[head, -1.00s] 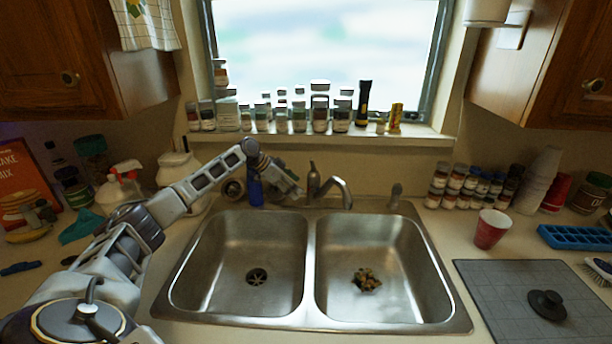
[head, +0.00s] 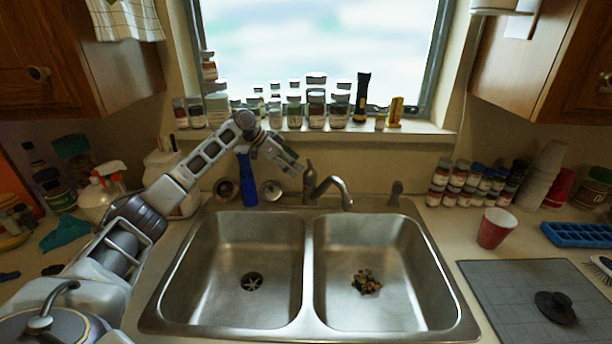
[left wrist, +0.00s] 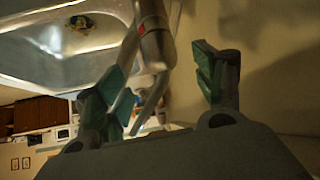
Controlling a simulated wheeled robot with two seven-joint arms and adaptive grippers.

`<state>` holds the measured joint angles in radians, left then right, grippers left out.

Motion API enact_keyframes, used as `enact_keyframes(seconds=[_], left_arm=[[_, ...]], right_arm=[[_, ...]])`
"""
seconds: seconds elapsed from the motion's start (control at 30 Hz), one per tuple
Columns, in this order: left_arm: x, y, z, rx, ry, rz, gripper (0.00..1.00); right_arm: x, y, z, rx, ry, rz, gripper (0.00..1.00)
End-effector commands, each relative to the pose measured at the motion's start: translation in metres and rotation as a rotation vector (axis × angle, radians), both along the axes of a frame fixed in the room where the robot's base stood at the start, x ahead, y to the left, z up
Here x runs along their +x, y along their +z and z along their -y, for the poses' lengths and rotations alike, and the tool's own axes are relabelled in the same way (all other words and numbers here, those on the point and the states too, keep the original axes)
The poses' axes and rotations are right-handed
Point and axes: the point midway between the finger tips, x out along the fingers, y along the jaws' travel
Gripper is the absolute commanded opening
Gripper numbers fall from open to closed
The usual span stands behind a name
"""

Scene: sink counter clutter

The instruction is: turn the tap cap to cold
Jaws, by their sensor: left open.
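The metal tap (head: 335,184) stands behind the double sink, its spout curving forward to the right. Its cap (head: 308,172) sits upright on top of the tap body. My left gripper (head: 298,168) is open and empty, just left of the cap and near its height. In the left wrist view the two green-padded fingers of my left gripper (left wrist: 165,78) are spread apart. There the tap (left wrist: 157,48) shows between them, with a small red mark near its top. I cannot tell whether a finger touches it. My right gripper is not in view.
A blue bottle (head: 248,180) stands left of the tap, below my left forearm. Several jars (head: 316,108) line the windowsill behind. The sink (head: 232,292) is open in front, with food scraps (head: 367,282) in the right basin. A red cup (head: 494,228) stands to the right.

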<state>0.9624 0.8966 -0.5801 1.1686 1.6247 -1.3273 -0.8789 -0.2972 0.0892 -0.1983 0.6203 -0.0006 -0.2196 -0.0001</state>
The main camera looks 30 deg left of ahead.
Motion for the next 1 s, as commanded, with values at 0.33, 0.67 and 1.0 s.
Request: enact_keyframes(seconds=[0.33, 0.67, 1.0], left_arm=[[0.002, -0.003, 0.002, 0.000, 0.000, 0.000, 0.69], [0.015, -0.023, 0.019, -0.002, 0.000, 0.000, 0.69], [0.030, -0.048, 0.038, 0.000, 0.001, 0.001, 0.69]], right_arm=[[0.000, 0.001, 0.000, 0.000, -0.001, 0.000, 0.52], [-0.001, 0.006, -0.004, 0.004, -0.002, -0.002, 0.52], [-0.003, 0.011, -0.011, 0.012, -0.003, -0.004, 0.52]])
